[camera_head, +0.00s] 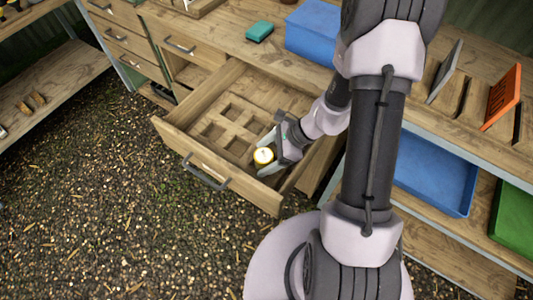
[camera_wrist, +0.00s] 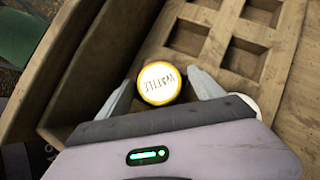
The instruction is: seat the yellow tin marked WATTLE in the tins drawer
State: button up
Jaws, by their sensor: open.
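The yellow tin marked WATTLE (camera_head: 263,156) stands in the right front part of the pulled-out tins drawer (camera_head: 186,150). Its white lid with the name shows in the wrist view (camera_wrist: 158,83). My gripper (camera_head: 267,154) reaches down into the drawer, its fingers apart on either side of the tin.
The drawer insert has several empty square recesses (camera_head: 238,114), also in the wrist view (camera_wrist: 243,56). A blue box (camera_head: 312,30) and a teal block (camera_head: 259,31) stand on the bench. A blue tray (camera_head: 432,172) and a green bin (camera_head: 512,218) lie to the right below. The gravel floor is clear.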

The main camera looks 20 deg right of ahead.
jog(key=p+v, duration=0.8)
jog(key=v, duration=0.9)
jog(key=shift+d, duration=0.15)
jog(key=shift+r, duration=0.15)
jog(key=s+a+r+n+t+h, duration=0.1)
jog(key=s+a+r+n, duration=0.2)
jog(key=a+r+n, duration=0.2)
jog(key=s+a+r+n+t+h, duration=0.1)
jog(key=s+a+r+n+h, duration=0.1)
jog(key=r+n, duration=0.4)
jog(key=s+a+r+n+t+h, duration=0.1)
jog(key=s+a+r+n, duration=0.3)
jog(key=r, duration=0.8)
jog(key=a+n+h, duration=0.1)
jog(key=a+n, duration=0.1)
jog(key=a, duration=0.1)
jog(key=shift+s+a+r, duration=0.25)
jog(key=shift+a+r, duration=0.1)
jog(key=shift+r, duration=0.05)
jog(key=shift+c, duration=0.3)
